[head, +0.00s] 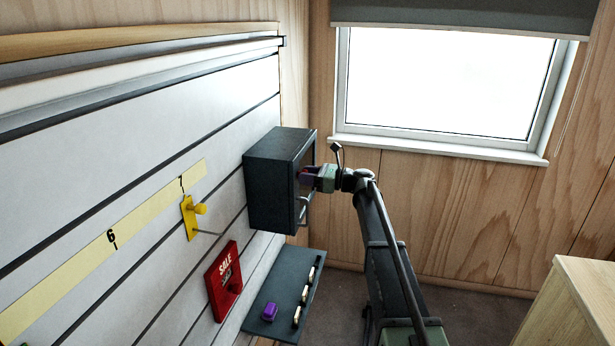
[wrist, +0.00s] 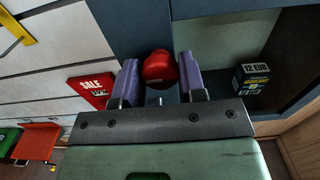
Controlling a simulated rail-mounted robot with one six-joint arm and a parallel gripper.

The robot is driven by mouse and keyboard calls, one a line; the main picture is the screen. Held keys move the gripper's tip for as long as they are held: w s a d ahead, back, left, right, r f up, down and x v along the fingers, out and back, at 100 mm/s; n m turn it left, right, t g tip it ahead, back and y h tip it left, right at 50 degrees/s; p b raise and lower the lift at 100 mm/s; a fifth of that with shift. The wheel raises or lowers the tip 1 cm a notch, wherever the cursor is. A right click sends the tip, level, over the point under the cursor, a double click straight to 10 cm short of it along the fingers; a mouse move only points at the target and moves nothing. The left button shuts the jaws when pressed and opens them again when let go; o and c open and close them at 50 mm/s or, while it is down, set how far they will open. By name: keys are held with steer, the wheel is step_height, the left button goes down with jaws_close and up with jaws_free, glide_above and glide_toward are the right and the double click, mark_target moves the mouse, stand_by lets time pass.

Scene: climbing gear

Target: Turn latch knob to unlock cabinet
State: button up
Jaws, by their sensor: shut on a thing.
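The dark cabinet (head: 265,185) is mounted on the slatted wall, its front facing my arm. The latch knob (wrist: 159,67) is red and rounded, and sits on the cabinet front in the wrist view. My gripper (head: 303,176) is at the upper part of that front. In the wrist view my gripper (wrist: 158,76) has its two purple fingers on either side of the knob, shut on it. The knob's far side and its mount are hidden. The door looks closed.
A dark shelf (head: 266,327) below the cabinet holds a purple block (head: 269,311) and several small pale items. A red SALE sign (head: 223,280) and a yellow holder (head: 189,218) are on the wall. A headlamp box (wrist: 252,78) shows right of the knob.

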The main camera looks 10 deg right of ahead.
steer(key=shift+n, duration=0.3)
steer(key=n, duration=1.7)
steer(key=shift+n, duration=0.3)
steer(key=o, duration=0.9)
